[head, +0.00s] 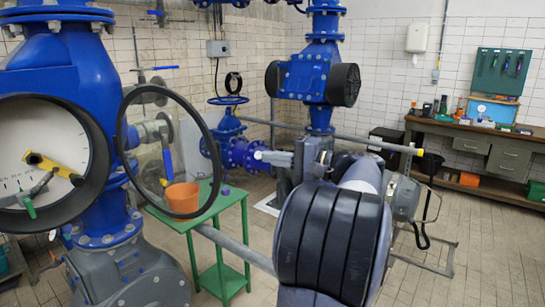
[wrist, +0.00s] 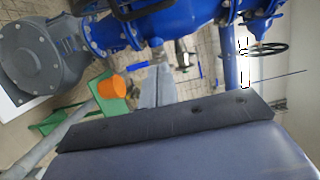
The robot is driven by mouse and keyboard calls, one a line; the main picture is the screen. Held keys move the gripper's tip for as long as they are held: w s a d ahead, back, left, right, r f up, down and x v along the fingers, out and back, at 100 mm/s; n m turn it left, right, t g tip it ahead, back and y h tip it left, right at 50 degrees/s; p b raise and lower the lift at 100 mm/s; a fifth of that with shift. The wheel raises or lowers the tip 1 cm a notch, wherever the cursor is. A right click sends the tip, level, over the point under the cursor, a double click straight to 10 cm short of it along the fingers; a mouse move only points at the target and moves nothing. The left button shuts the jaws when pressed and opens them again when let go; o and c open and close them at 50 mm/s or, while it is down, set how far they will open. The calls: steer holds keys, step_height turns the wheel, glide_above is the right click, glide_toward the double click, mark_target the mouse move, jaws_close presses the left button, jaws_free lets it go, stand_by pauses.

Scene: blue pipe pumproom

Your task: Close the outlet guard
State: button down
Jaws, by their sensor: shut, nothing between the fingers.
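The outlet guard appears to be the round clear cover with a black rim (head: 207,130) in the head view. It stands swung open, to the right of a large round dial housing (head: 97,140) on the blue pipe at left. Inside the housing are a white face, a yellow piece and a small green-tipped lever. My gripper (head: 262,156) is to the right of the guard and apart from it in the picture. Its grey fingers also show in the wrist view (wrist: 157,72), shut and empty. I cannot make out the guard in the wrist view.
A green table (head: 224,225) with an orange bucket (head: 183,198) stands below and behind the guard. A grey rail (head: 235,248) runs low beside it. Blue pipework with a valve (head: 320,78) stands behind my arm. A workbench (head: 480,145) is at far right. Floor at right is mostly clear.

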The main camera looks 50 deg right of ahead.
steer(key=w+a+p, duration=0.3)
steer(key=w+a, duration=0.3)
steer(key=shift+w+a, duration=0.15)
steer(key=shift+w, duration=0.05)
steer(key=shift+a+f, duration=0.1)
stand_by(0.3)
